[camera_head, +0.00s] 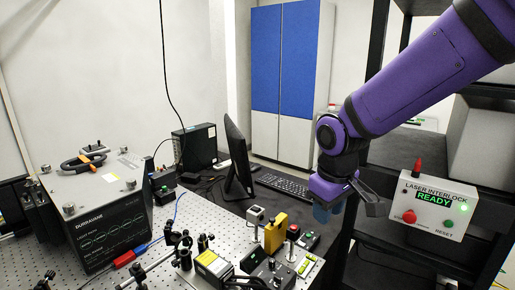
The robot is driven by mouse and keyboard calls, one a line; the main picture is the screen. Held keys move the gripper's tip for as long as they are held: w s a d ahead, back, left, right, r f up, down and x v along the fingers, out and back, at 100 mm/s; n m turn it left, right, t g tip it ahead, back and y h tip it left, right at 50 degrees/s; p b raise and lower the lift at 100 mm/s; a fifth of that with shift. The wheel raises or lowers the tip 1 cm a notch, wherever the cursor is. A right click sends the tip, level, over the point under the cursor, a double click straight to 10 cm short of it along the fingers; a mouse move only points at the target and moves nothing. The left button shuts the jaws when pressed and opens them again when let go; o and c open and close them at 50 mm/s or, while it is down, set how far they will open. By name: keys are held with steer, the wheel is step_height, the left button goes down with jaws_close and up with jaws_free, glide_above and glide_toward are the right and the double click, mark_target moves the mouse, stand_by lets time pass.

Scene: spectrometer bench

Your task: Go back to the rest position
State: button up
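My purple arm reaches in from the upper right, and its wrist hangs over the right side of the bench. My gripper (346,207) points down in front of the laser interlock box. A dark grey finger part shows on its right and a blue part shows under its left side. I cannot tell whether the fingers are apart or whether the blue part belongs to the gripper. The space below the gripper looks clear.
The laser interlock box (435,206) reads READY, with a lit green lamp, right of my gripper. A monitor (237,160), keyboard (283,185), yellow block (275,232) and black instrument (108,215) stand left. Dark shelving (380,75) is behind my arm.

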steer(key=s+d+r+m+t, duration=0.1)
steer(key=s+d+r+m, duration=0.2)
steer(key=s+d+r, duration=0.3)
steer(key=s+d+r+m+t, duration=0.2)
steer(key=s+d+r+m, duration=0.2)
steer(key=s+d, duration=0.5)
steer(key=shift+s+d+r+t, duration=0.3)
steer(key=shift+s+r, duration=0.65)
steer(key=shift+s, duration=0.2)
stand_by(0.3)
